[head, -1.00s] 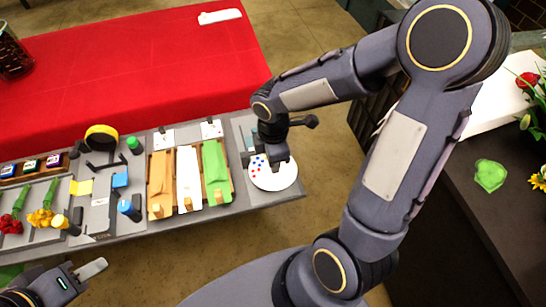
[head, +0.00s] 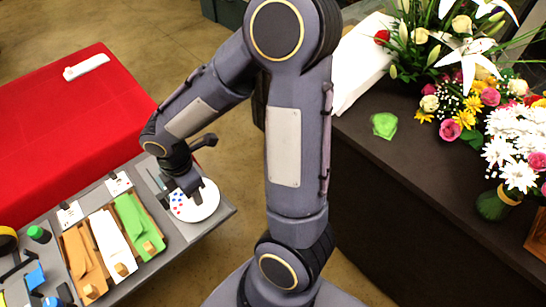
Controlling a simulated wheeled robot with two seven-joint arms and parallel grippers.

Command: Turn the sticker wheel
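The sticker wheel (head: 207,204) is a white disc with small red and blue dots, at the right end of the grey station table. My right gripper (head: 196,198) is at the wheel, over its upper left part, pointing down. Its fingers are small and dark here, so I cannot tell whether they are open or shut or whether they touch the disc. My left gripper is out of view.
Orange, white and green wrap sheets (head: 131,222) lie in wooden holders left of the wheel. A red-covered table (head: 60,130) stands behind. A dark counter (head: 420,170) at right holds a green crumpled piece (head: 384,125) and flower bouquets (head: 515,160).

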